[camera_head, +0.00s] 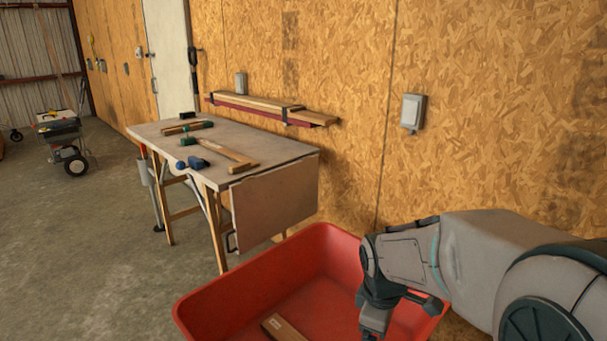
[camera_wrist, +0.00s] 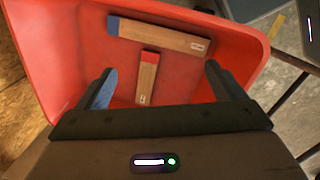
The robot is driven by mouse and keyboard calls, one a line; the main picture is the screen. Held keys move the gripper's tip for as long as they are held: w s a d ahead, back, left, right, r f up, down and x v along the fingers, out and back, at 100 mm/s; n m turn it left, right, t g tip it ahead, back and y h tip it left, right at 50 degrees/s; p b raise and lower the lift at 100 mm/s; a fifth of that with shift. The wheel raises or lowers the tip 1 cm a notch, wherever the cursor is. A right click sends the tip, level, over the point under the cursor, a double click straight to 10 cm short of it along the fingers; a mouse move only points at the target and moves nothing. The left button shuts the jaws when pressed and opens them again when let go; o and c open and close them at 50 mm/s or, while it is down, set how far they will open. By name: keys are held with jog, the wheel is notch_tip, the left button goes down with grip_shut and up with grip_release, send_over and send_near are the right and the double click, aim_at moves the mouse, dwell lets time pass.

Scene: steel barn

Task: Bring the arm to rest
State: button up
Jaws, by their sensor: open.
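My arm reaches in from the right in the head view, bent down over a red tub (camera_head: 215,295). My gripper (camera_wrist: 160,88) is open in the wrist view, its two fingers spread with nothing between them in their grip. Below it inside the red tub (camera_wrist: 50,65) lie two wooden blocks. One block with a blue end (camera_wrist: 160,36) lies across the tub. A shorter block with a red end (camera_wrist: 148,80) lies beneath the space between the fingers. In the head view one wooden block (camera_head: 282,328) shows at the tub's bottom edge; my fingertips are cut off there.
A workbench (camera_head: 150,133) with clamps and a wooden-handled tool (camera_head: 228,153) stands left of the tub against the board wall. A shelf with planks (camera_head: 260,106) and a grey switch box (camera_head: 413,112) are on the wall. A wheeled cart (camera_head: 62,135) stands far left; the concrete floor between is clear.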

jog(key=s+r+m+p, duration=0.5)
jog(key=r+m+p, duration=0.1)
jog(key=r, duration=0.3)
jog(key=s+r+m+t+y+p, duration=0.1)
jog(key=s+r+m+p, duration=0.4)
jog(key=r, duration=0.4)
jog(key=shift+s+d+m+p, duration=0.2)
jog(key=shift+s+m+p, duration=0.15)
jog(key=shift+s+m, duration=0.2)
jog(key=shift+r, duration=0.15)
